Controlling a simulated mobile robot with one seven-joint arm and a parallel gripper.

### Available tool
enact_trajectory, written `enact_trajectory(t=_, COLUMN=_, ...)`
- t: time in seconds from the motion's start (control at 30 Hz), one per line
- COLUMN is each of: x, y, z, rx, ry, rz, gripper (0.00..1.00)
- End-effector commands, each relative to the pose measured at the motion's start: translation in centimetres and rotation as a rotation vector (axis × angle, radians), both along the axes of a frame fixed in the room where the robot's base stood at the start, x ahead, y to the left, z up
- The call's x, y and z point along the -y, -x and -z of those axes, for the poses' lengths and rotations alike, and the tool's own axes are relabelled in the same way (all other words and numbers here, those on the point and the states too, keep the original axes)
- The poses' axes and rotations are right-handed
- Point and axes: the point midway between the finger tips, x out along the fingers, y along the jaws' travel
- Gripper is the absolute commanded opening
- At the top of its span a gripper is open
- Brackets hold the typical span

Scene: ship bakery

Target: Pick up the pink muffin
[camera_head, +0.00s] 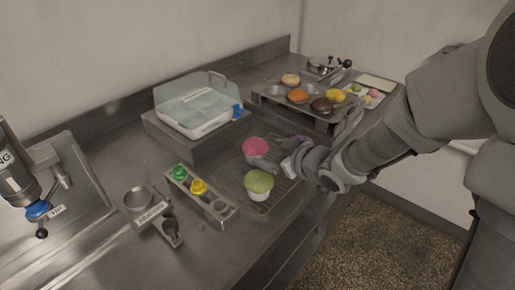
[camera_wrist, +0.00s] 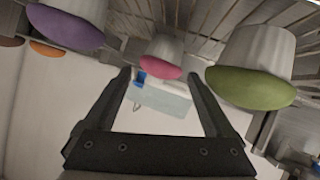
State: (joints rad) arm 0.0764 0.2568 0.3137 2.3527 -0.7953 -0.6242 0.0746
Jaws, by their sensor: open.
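The pink muffin (camera_head: 255,146) stands in a pale cup on a wire rack in the middle of the counter. My gripper (camera_head: 270,151) is open at its right side, with its fingertips close to it. In the wrist view, which looks upside down, the pink muffin (camera_wrist: 150,67) appears between and just beyond the tips of my open gripper (camera_wrist: 158,75). Nothing is held. I cannot tell whether a finger touches the muffin.
A green muffin (camera_head: 258,182) stands in front of the pink one; a purple muffin (camera_wrist: 66,30) shows in the wrist view. A clear-lidded box (camera_head: 195,105) is behind left. A holder with green and yellow caps (camera_head: 198,187) is left.

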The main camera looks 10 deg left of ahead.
Motion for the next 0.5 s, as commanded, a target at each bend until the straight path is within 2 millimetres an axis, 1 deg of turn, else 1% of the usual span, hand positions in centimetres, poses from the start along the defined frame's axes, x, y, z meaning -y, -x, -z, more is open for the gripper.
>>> enact_trajectory(t=0.17, x=-1.4, y=-1.1, z=1.0, rx=-0.001, ry=-0.001, rz=-0.003, gripper=0.89)
enact_trajectory(t=0.3, x=-2.8, y=-2.5, z=1.8, rx=0.000, ry=-0.001, rz=-0.002, gripper=0.89)
enact_trajectory(t=0.4, x=-3.3, y=-3.1, z=2.1, rx=0.000, ry=0.000, rz=0.000, gripper=0.89)
enact_trajectory(t=0.5, x=-3.5, y=-3.3, z=2.2, rx=0.001, ry=0.001, rz=0.000, gripper=0.89)
